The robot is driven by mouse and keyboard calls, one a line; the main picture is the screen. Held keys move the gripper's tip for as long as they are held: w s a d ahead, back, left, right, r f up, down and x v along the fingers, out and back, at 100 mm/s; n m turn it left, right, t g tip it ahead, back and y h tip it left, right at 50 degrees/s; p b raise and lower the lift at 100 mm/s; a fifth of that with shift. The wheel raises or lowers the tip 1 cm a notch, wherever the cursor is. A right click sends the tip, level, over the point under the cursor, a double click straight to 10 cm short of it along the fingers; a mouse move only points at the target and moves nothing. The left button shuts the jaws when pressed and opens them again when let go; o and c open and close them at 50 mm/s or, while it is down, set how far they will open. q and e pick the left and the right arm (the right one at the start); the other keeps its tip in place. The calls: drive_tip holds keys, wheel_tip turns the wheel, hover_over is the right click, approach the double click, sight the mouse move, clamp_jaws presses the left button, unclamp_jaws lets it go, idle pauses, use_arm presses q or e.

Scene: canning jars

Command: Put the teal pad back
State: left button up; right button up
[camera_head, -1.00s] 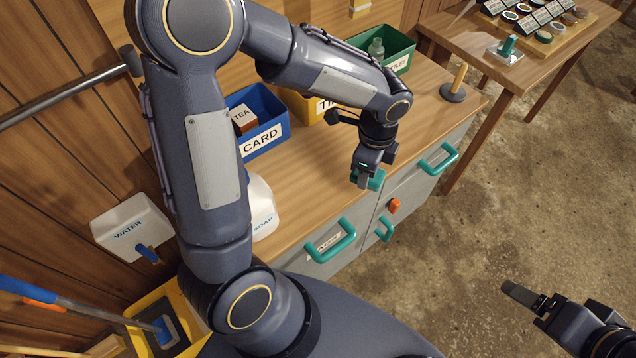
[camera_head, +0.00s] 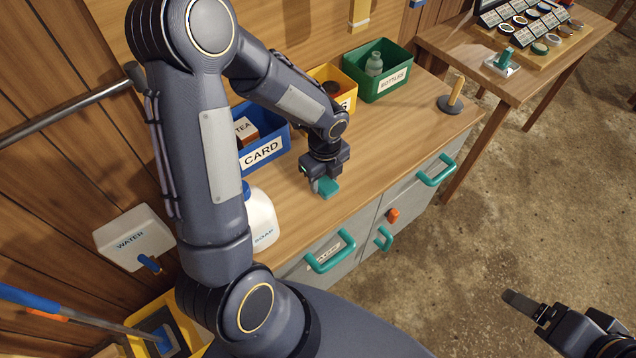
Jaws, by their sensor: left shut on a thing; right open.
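The teal pad (camera_head: 327,187) is a small teal block at the tip of my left gripper (camera_head: 323,184). My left gripper is shut on it, over the wooden counter top (camera_head: 380,138), in front of the blue CARD bin (camera_head: 262,150). Whether the pad touches the counter cannot be told. My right gripper (camera_head: 527,308) is at the lower right over the floor, open and empty, partly out of frame.
A yellow bin (camera_head: 346,101) and a green BOTTLES bin (camera_head: 385,90) stand at the back. A SOAP jug (camera_head: 262,222) stands at the left. A plunger (camera_head: 454,98) stands at the counter's right end. A side table (camera_head: 520,88) holds a white block with a teal top (camera_head: 503,64).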

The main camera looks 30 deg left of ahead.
use_arm(q)
drive_tip(key=shift+a+f, duration=0.55)
drive_tip(key=shift+f, duration=0.05)
drive_tip(key=shift+w+a+f, duration=0.1)
drive_tip(key=shift+a+f, duration=0.1)
drive_tip(key=shift+f, duration=0.8)
drive_tip(key=shift+a+f, duration=0.2)
drive_tip(key=shift+f, duration=0.8)
drive_tip(key=shift+f, duration=0.1)
drive_tip(key=o, duration=1)
drive_tip(key=shift+c, duration=0.2)
